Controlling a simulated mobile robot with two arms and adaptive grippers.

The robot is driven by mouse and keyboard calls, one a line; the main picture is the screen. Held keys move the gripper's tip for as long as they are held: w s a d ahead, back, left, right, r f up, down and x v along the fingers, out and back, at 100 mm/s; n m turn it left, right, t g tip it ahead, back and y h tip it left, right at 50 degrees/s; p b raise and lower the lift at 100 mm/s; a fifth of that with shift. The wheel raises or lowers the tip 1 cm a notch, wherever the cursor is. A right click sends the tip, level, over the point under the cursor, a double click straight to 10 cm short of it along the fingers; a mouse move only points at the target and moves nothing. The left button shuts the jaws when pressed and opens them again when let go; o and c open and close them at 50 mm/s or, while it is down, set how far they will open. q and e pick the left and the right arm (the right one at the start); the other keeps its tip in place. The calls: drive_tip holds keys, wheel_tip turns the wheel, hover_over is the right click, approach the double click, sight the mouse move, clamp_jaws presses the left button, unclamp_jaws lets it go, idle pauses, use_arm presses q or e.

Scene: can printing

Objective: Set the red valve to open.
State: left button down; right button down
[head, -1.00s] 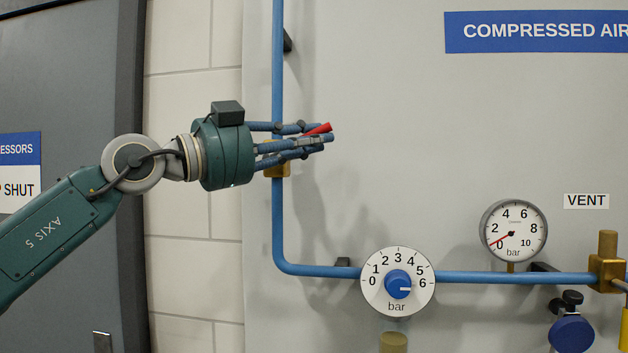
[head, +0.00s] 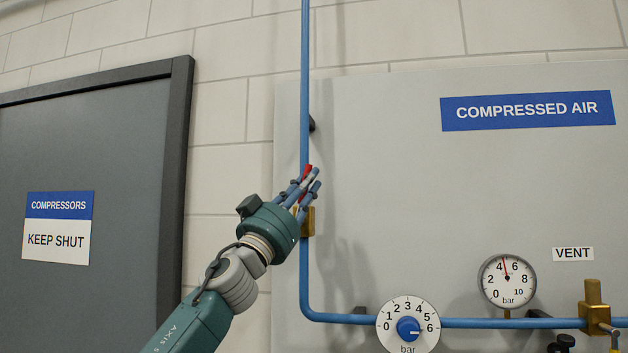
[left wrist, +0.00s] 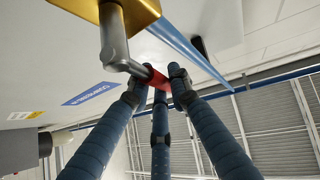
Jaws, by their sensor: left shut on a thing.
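The red valve lever shows as a red tip (head: 308,169) among my left fingers in the head view. Its brass valve body (head: 309,222) sits on the upright blue pipe (head: 305,110), partly hidden behind my gripper. My left gripper (head: 309,184) is shut on the lever, with its fingers pointing up, close to in line with the pipe. In the left wrist view the red grip (left wrist: 157,79) sits between the fingertips, on a grey metal arm (left wrist: 113,40) from the brass body (left wrist: 100,12). My right gripper is not in view.
A round gauge (head: 507,281) reads between 4 and 6 bar. A blue-knobbed dial (head: 408,327) sits on the lower pipe. A brass fitting (head: 595,312) is at the right, under the VENT label (head: 573,254). A grey door (head: 95,150) is at left.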

use_arm(q)
drive_tip(key=n+t+y, duration=0.1)
drive_tip(key=n, duration=0.1)
drive_tip(key=a+n+t+y, duration=0.1)
drive_tip(key=shift+w+n+y+b, duration=0.15)
drive_tip(key=shift+n+y+b, duration=0.25)
drive_tip(key=shift+a+n+t+y, duration=0.2)
drive_tip(key=shift+n+t+y, duration=0.3)
drive_tip(key=shift+n+y, duration=0.15)
drive_tip(key=shift+a+r+n, duration=0.2)
drive_tip(key=shift+n, duration=0.25)
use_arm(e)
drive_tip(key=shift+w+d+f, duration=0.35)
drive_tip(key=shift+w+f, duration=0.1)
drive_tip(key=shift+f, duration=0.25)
use_arm(q)
drive_tip(key=c, duration=1.6)
unclamp_jaws()
drive_tip(key=shift+o, duration=0.2)
drive_tip(key=shift+y, duration=0.45)
drive_tip(key=shift+h, duration=0.3)
